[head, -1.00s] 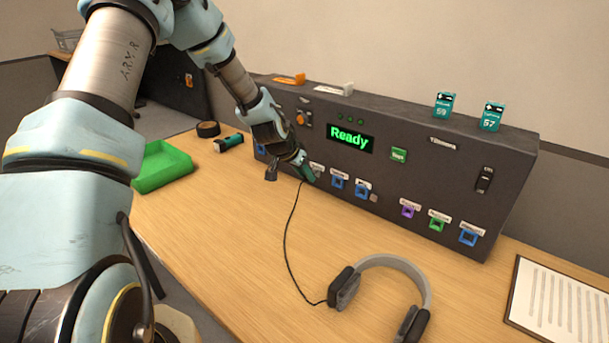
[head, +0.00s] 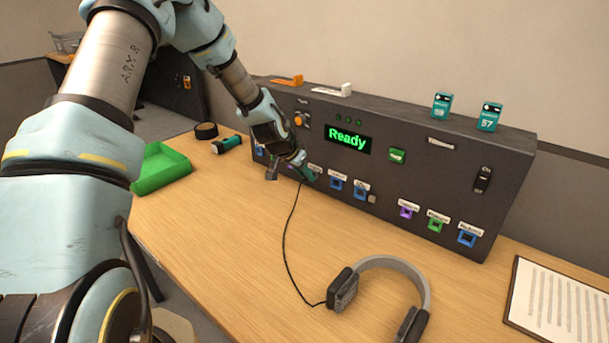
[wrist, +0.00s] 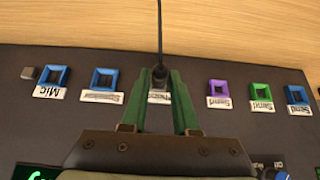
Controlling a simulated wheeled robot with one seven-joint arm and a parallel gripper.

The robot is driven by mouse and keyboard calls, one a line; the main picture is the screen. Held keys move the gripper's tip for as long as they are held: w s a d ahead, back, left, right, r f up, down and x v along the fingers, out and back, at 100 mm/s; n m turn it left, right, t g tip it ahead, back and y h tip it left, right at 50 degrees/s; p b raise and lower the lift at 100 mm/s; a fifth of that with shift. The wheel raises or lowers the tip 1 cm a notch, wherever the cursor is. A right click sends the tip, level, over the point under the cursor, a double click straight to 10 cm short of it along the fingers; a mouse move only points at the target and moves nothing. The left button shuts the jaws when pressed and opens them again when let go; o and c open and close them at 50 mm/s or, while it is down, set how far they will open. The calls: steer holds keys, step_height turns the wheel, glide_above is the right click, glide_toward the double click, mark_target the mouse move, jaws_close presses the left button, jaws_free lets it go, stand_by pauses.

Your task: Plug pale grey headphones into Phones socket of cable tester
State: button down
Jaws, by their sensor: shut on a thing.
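The pale grey headphones (head: 393,262), with dark ear cups, lie on the table in front of the cable tester (head: 400,165). Their thin black cable (head: 287,235) runs up to my gripper (head: 308,175) at the tester's lower front. In the wrist view, my gripper's green fingers (wrist: 161,76) are shut on the dark plug (wrist: 160,73) at the cable's end. The plug is in front of a socket with a white label (wrist: 158,97), between a blue and a purple socket. The fingers and plug hide this socket, and I cannot tell how deep the plug sits.
Purple (wrist: 218,88), green (wrist: 260,89) and blue (wrist: 103,79) sockets flank the gripper closely. A green tray (head: 162,168), a dark tape roll (head: 206,130) and a teal cylinder (head: 227,144) lie at left. A clipboard (head: 560,300) lies at right.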

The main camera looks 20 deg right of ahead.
steer(key=shift+w+d+r, duration=0.1)
steer(key=shift+d+r, duration=0.05)
steer(key=shift+d, duration=0.15)
stand_by(0.9)
steer(key=c, duration=0.6)
jaws_free()
steer(key=b+v, duration=0.3)
steer(key=v, duration=0.8)
steer(key=s+a+n+y, duration=0.3)
steer(key=s+a+n, duration=0.2)
steer(key=a, duration=1.1)
steer(key=s+a+n+g+y, duration=0.1)
steer(key=s+a+n, duration=0.5)
steer(key=a, duration=1.1)
steer(key=s+y, duration=0.1)
steer(key=s, duration=0.3)
steer(key=shift+r+n+y, duration=0.15)
steer(key=shift+n+y, duration=0.15)
steer(key=shift+y, duration=0.1)
